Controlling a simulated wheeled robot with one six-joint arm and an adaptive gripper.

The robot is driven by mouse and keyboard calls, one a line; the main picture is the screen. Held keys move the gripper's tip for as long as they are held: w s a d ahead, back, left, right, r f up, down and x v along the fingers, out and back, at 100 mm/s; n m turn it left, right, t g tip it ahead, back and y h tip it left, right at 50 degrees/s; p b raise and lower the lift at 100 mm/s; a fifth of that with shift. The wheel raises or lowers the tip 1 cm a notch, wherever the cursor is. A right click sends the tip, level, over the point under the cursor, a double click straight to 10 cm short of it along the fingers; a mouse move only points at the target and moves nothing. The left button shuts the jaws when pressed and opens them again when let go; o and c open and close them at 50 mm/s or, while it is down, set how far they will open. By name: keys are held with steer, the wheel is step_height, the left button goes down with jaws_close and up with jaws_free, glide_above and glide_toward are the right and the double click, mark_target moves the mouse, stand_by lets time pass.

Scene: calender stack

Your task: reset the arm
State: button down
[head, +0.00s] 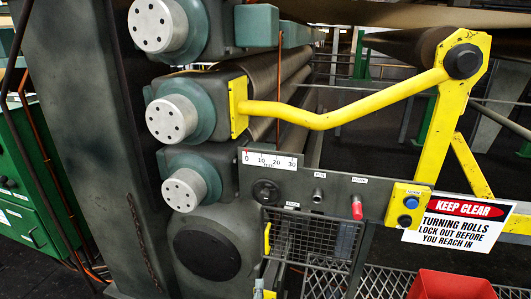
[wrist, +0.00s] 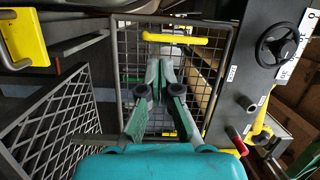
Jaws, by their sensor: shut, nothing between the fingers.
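My gripper (wrist: 159,62) shows only in the wrist view. Its teal body fills the bottom middle and its two grey-green fingers point up, tips together, with nothing between them. Behind the fingers is a wire mesh guard (wrist: 126,62) with a yellow handle (wrist: 174,40) along its upper edge. I cannot tell how far the fingertips are from the mesh. In the head view the mesh guard (head: 315,238) hangs below the control panel, its yellow handle (head: 267,238) at its left side. My arm and gripper do not show there.
The grey panel (head: 335,192) carries a black handwheel (head: 265,192), a red-gripped lever (head: 357,207) and a yellow button box (head: 407,204). Roll ends (head: 172,118) stand at left. A yellow bar (head: 345,112) crosses above. A warning sign (head: 458,222) and red bin (head: 450,285) are at right.

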steer(key=s+d+f+n, duration=0.1)
steer(key=s+d+n, duration=0.2)
steer(key=s+d, duration=0.5)
steer(key=s+d+f+n+y, duration=0.1)
steer(key=s+d+n, duration=0.2)
steer(key=s, duration=0.9)
steer(key=s+d+f+n, duration=0.1)
steer(key=s+d+n, duration=0.2)
steer(key=s+d, duration=0.5)
steer(key=s+r+n+g, duration=0.1)
steer(key=s+r+n, duration=0.1)
steer(key=s+r, duration=0.3)
steer(key=s+d+r+n+g, duration=0.1)
steer(key=s+r+n, duration=0.2)
steer(key=s, duration=1)
steer(key=s+d+r+n+g, duration=0.1)
steer(key=s+r+n, duration=0.2)
steer(key=s+r, duration=0.4)
steer(key=shift+s, duration=1)
steer(key=shift+d+r, duration=0.1)
